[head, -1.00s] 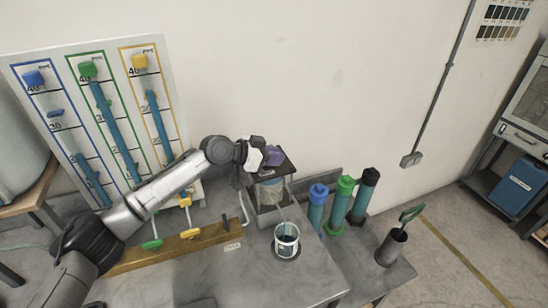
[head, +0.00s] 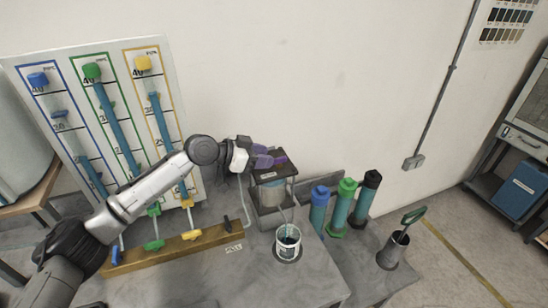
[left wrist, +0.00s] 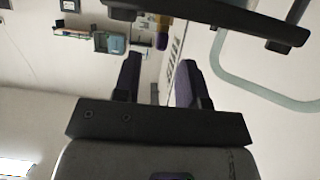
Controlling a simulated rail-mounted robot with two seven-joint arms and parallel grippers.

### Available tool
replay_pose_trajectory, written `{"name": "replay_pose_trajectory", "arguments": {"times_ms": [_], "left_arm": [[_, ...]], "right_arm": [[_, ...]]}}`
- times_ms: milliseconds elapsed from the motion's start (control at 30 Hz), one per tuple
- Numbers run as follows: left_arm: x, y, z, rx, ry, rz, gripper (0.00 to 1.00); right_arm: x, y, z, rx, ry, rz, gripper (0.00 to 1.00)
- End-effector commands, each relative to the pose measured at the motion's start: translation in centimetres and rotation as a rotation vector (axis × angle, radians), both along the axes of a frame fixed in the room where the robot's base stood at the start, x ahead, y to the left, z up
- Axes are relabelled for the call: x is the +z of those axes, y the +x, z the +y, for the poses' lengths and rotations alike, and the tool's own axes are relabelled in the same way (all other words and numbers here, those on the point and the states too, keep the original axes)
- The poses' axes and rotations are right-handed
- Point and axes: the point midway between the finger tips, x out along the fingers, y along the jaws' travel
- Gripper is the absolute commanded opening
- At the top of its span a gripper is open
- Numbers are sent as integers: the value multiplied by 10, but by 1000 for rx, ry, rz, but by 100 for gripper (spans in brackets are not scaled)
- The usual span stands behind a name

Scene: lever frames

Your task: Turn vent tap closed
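My right gripper is out of view.
A beaker (head: 288,243) stands in front of the stand. Capped blue, green and black bottles (head: 341,206) and a grey cup (head: 393,249) stand to the right. A wooden rail (head: 185,247) with coloured taps lies left, before the tube board (head: 180,85). The front bench is clear.

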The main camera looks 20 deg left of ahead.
Motion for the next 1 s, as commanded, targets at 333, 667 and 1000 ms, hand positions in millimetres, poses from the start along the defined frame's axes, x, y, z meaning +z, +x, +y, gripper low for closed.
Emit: {"name": "replay_pose_trajectory", "arguments": {"times_ms": [333, 667, 1000], "left_arm": [[25, -41, 45, 1, 2, 0, 38], [35, -57, 63, 0, 1, -1, 38], [36, -58, 64, 0, 1, -1, 38]], "right_arm": [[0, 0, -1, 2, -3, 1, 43], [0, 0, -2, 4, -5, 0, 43], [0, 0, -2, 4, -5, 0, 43]]}}
